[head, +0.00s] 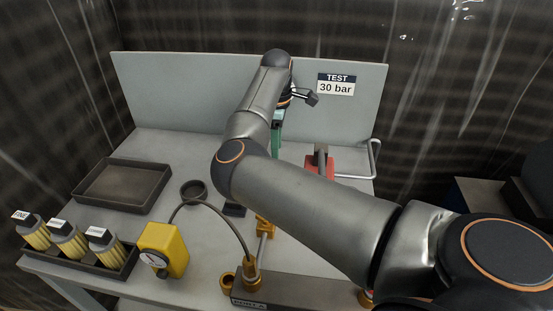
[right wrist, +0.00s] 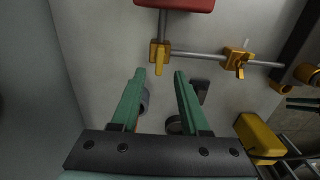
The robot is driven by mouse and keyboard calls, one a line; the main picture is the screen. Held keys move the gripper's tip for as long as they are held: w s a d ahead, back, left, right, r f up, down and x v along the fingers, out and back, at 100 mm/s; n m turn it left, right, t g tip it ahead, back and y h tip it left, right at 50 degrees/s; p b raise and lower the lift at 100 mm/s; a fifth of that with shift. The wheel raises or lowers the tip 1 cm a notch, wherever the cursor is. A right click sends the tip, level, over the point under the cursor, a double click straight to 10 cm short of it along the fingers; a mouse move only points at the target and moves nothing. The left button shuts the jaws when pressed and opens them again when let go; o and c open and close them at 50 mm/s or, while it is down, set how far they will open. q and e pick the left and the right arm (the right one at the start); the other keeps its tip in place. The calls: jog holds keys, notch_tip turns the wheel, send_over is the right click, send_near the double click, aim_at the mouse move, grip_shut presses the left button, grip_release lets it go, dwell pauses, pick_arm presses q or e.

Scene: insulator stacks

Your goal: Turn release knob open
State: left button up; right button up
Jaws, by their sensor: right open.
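The red pump body (head: 320,166) stands on the bench, partly hidden behind my right arm; its red edge also shows at the top of the right wrist view (right wrist: 178,4). A pipe leads from it to a yellow fitting with a small lever or knob (right wrist: 159,58); I cannot tell for sure that this is the release knob. My right gripper (right wrist: 160,73) has two green fingers, apart and empty, with the yellow fitting just beyond the fingertips. In the head view the right gripper (head: 277,122) is mostly hidden by its own arm. My left gripper is not in view.
A second yellow valve (right wrist: 239,60) sits along the pipe. A yellow gauge box (head: 165,250), a dark empty tray (head: 122,185), a rack of labelled yellow cartridges (head: 68,240) and a dark ring (head: 193,191) are left. A grey back panel (head: 190,90) bears a "TEST 30 bar" sign (head: 336,84).

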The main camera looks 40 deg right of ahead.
jog(key=shift+f, duration=2.7)
grip_shut()
